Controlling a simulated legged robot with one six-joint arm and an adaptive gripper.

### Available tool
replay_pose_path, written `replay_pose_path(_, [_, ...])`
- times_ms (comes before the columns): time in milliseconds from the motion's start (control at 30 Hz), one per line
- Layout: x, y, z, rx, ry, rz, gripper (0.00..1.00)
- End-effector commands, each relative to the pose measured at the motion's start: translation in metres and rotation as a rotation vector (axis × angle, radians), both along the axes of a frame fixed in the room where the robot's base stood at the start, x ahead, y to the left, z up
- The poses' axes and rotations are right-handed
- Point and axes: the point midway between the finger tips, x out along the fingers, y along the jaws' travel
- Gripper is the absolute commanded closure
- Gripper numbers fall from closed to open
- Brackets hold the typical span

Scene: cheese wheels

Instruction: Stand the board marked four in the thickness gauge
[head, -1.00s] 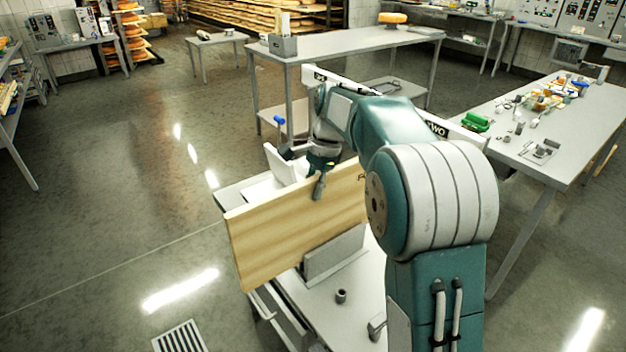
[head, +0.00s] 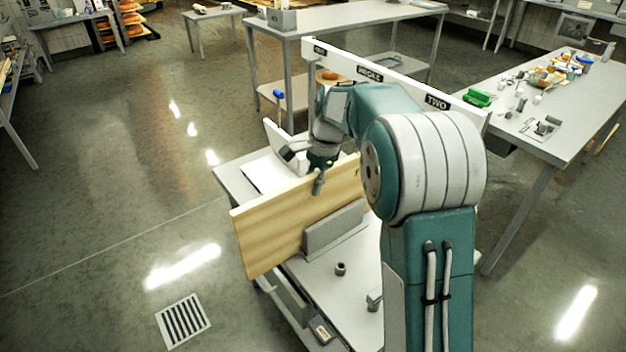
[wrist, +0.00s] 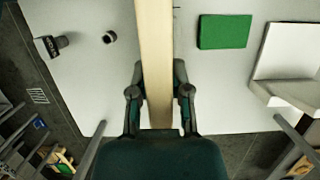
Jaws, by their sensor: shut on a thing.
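The pale wooden board (head: 285,220) stands on its long edge over the white-topped cart. A dark letter like an F shows at its right end; the rest of the marking is hidden behind my arm. My gripper (head: 318,185) is shut on the board's top edge. In the wrist view my gripper (wrist: 157,95) has one finger on each side of the board (wrist: 155,50). A long white bar (head: 400,87) with black labels, one reading TWO, stands behind my arm. I cannot tell which part is the thickness gauge, or whether the board's lower edge touches the cart.
A grey upright block (head: 335,230) stands just in front of the board. A small dark ring (head: 340,268) lies on the cart top (head: 335,300). In the wrist view a green block (wrist: 224,31) lies right of the board. A cluttered table (head: 560,130) stands at the right.

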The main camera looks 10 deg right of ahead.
Motion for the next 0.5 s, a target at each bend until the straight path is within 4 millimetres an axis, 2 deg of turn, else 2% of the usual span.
replay_pose_path(233, [0.0004, 0.0001, 0.0011, 0.000, -0.003, 0.000, 1.00])
replay_pose_path(267, [0.0004, 0.0001, 0.0011, 0.000, -0.003, 0.000, 0.61])
replay_pose_path(300, [0.0004, 0.0001, 0.0011, 0.000, -0.003, 0.000, 0.44])
replay_pose_path(333, [0.0004, 0.0001, 0.0010, 0.000, -0.003, 0.000, 0.34])
replay_pose_path(500, [0.0005, 0.0001, 0.0004, 0.000, -0.001, 0.001, 0.34])
